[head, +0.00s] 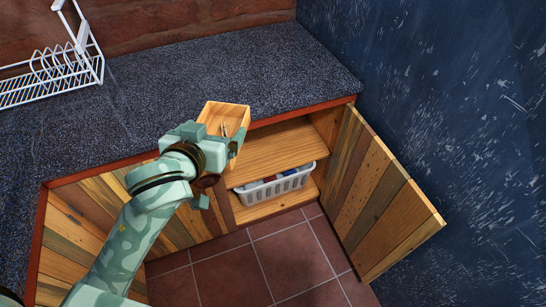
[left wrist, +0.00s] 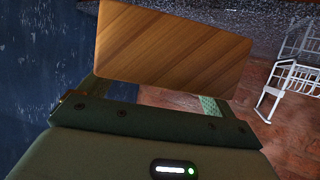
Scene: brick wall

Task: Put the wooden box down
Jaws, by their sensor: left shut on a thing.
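The wooden box (head: 228,113) is a small light-wood open box, seen in the head view just over the front edge of the dark speckled counter (head: 290,62). My left gripper (head: 232,140) comes in from the lower left and is shut on the box. In the left wrist view the box's wooden face (left wrist: 170,45) fills the space ahead of the gripper (left wrist: 150,95). Something small and thin shows inside the box, too small to name. I cannot tell whether the box touches the counter. My right gripper is not in view.
Below the counter is an open cupboard with a wooden shelf (head: 275,155) and a white basket (head: 275,186) holding coloured things. Its plank door (head: 385,200) stands open to the right. A white dish rack (head: 55,75) stands at the counter's left. The counter's right part is clear.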

